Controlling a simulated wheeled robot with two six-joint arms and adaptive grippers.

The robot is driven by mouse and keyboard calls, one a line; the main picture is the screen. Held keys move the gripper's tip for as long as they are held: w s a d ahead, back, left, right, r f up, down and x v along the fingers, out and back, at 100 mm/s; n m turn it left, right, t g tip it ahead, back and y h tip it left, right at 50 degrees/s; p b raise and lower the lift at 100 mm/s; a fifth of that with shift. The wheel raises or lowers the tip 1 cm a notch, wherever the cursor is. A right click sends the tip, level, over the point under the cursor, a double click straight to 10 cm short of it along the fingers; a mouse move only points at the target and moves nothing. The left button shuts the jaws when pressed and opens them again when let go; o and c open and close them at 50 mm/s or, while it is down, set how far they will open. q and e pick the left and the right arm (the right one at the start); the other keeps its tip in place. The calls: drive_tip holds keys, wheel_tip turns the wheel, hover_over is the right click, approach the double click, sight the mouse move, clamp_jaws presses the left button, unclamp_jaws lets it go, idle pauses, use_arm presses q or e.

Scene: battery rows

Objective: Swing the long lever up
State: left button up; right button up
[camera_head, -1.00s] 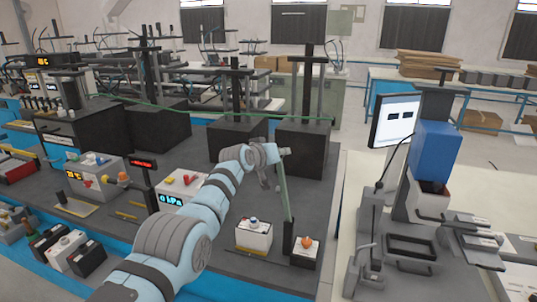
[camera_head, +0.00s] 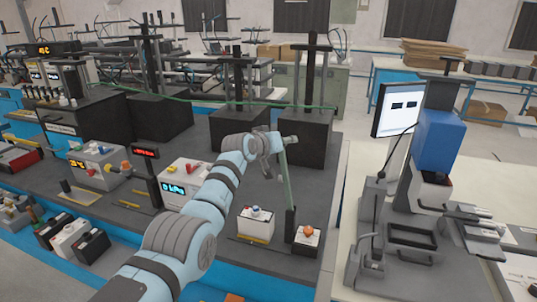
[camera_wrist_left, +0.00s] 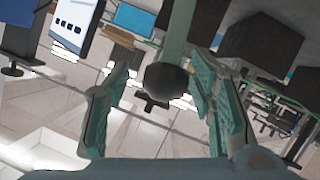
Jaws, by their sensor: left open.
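The long lever (camera_head: 287,175) is a thin grey-green bar standing nearly upright from a dark post on the right part of the dark bench. In the left wrist view the lever (camera_wrist_left: 178,35) comes down from the top edge and ends in a dark round knob (camera_wrist_left: 167,83). My left gripper (camera_wrist_left: 165,105) is open, with one finger on each side of the knob; I cannot tell whether either touches it. In the head view my left arm reaches up to the lever's upper end, and the fingers are hard to make out. My right gripper is not in view.
A white box with an orange knob (camera_head: 307,238) stands beside the lever's foot, and a white battery (camera_head: 256,224) to its left. Black blocks with posts (camera_head: 304,135) stand behind. A blue press with a screen (camera_head: 398,110) stands on the pale table at right.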

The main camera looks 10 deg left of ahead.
use_arm(q)
drive_tip(key=s+a, duration=0.3)
drive_tip(key=s, duration=0.9)
drive_tip(key=shift+a, duration=0.2)
drive_tip(key=shift+r, duration=0.1)
